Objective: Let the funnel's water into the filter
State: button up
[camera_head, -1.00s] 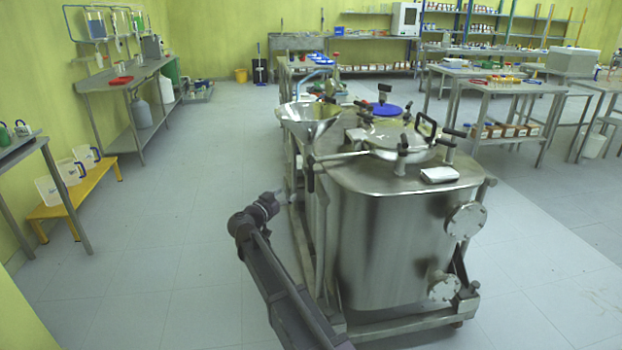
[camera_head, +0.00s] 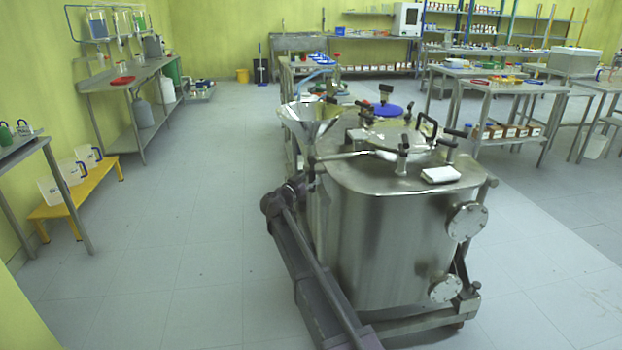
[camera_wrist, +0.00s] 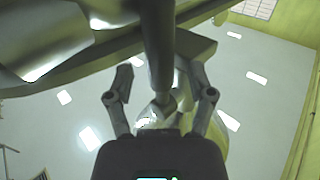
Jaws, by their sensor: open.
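The steel funnel (camera_head: 312,118) stands at the left rear rim of the big steel vessel (camera_head: 385,235), which looks like the filter. Water inside the funnel cannot be made out. A dark lever (camera_head: 311,168) hangs below the funnel at the vessel's left side. My gripper (camera_head: 300,183) is beside that lever, low against the vessel's left wall. In the wrist view, my gripper (camera_wrist: 160,82) is open, one finger on each side of a dark rod (camera_wrist: 157,45) that looks like the lever. I cannot tell whether the fingers touch it.
The vessel's lid carries black-handled clamps (camera_head: 403,150) and a white box (camera_head: 440,174). A yellow bench (camera_head: 75,190) with clear jugs stands at the left. The floor (camera_head: 190,220) between is clear.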

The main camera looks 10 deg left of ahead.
jog(key=shift+x, duration=0.8)
